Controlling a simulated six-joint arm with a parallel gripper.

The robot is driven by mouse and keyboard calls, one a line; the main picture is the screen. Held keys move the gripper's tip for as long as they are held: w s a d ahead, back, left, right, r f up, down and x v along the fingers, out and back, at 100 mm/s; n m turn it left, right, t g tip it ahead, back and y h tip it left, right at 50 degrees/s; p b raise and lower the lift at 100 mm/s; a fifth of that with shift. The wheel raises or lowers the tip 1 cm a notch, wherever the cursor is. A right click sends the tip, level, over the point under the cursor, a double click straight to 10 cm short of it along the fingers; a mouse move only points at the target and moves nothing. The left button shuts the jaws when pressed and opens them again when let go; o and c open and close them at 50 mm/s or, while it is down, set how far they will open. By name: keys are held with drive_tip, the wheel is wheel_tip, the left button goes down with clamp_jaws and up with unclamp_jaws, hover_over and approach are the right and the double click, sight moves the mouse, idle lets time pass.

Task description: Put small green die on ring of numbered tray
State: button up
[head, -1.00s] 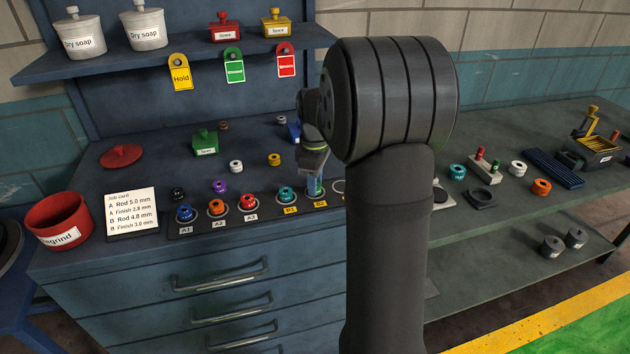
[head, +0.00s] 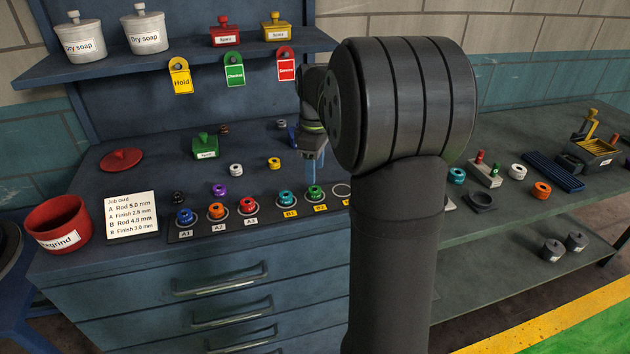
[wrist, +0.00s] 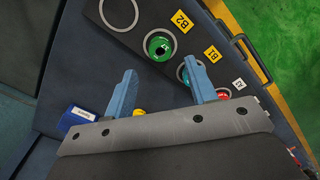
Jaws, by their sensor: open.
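The small green die (head: 315,192) sits on the ring marked B2 of the numbered tray (head: 182,233). In the wrist view the green die (wrist: 160,46) lies within that ring's pale outline, its dark centre hole facing up. My gripper (head: 311,172) is above and slightly behind the die in the head view, apart from it. In the wrist view my gripper (wrist: 161,90) shows two blue fingers spread wide with nothing between them.
A teal die (head: 286,199) sits on the ring to the left, with red, orange and blue dies further left. An empty ring (head: 342,190) is to the right, partly hidden by my arm. Loose white (head: 236,170) and yellow (head: 274,163) dies stand behind the tray.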

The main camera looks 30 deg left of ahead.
sight(315, 190)
wheel_tip(315, 190, up, 6)
idle(0.5)
wheel_tip(315, 190, down, 12)
drive_tip(key=shift+r, duration=1.7)
